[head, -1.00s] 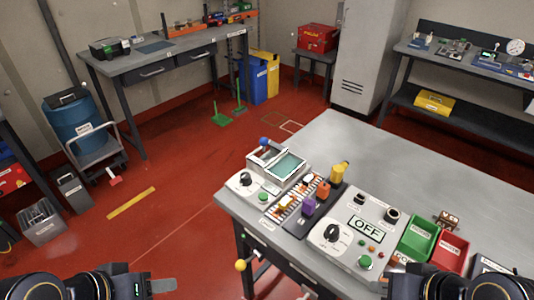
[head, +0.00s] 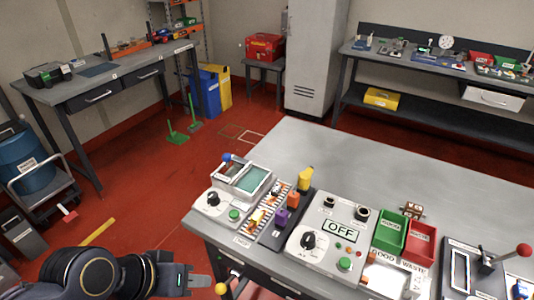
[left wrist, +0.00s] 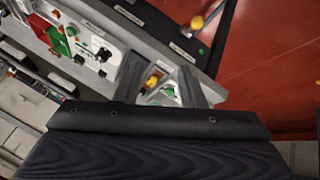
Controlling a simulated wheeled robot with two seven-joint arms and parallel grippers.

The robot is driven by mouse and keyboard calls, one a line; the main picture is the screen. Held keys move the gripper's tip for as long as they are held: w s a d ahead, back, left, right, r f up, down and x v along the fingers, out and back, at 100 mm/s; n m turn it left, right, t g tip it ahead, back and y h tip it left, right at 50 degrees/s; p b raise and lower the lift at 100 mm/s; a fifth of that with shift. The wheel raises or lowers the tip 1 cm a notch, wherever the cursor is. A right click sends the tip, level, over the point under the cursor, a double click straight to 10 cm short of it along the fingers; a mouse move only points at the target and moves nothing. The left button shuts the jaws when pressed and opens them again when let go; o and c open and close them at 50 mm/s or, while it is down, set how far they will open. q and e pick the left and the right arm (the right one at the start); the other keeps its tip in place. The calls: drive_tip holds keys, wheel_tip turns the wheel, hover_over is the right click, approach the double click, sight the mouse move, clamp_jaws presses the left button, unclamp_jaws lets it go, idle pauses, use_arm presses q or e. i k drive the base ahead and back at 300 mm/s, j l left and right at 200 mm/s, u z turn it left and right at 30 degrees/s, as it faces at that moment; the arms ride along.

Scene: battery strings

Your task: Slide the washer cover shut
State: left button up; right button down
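The washer (head: 228,203) is a grey-white box with a dial and a green button at the left end of the bench. A framed, pale green-tinted panel (head: 252,181) lies on its top, and a blue knob (head: 227,157) stands at its back left. How far the cover is open, I cannot tell. My left gripper (head: 201,284) is low in front of the bench, apart from the washer. In the left wrist view its two fingers (left wrist: 162,85) are spread with nothing held; bench parts show beyond the gap. My right gripper is out of view.
Right of the washer are a striped strip with coloured blocks (head: 264,215), an OFF panel (head: 327,240), green (head: 390,232) and red (head: 420,245) bins, and a red-knobbed lever (head: 523,251). A yellow knob (head: 222,289) sits below the front edge. The bench's back (head: 330,150) is clear.

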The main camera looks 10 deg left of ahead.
sight(226, 158)
drive_tip(key=j+z, duration=0.95)
drive_tip(key=j, duration=0.65)
drive_tip(key=k+j+z, duration=0.15)
drive_tip(key=j, duration=0.55)
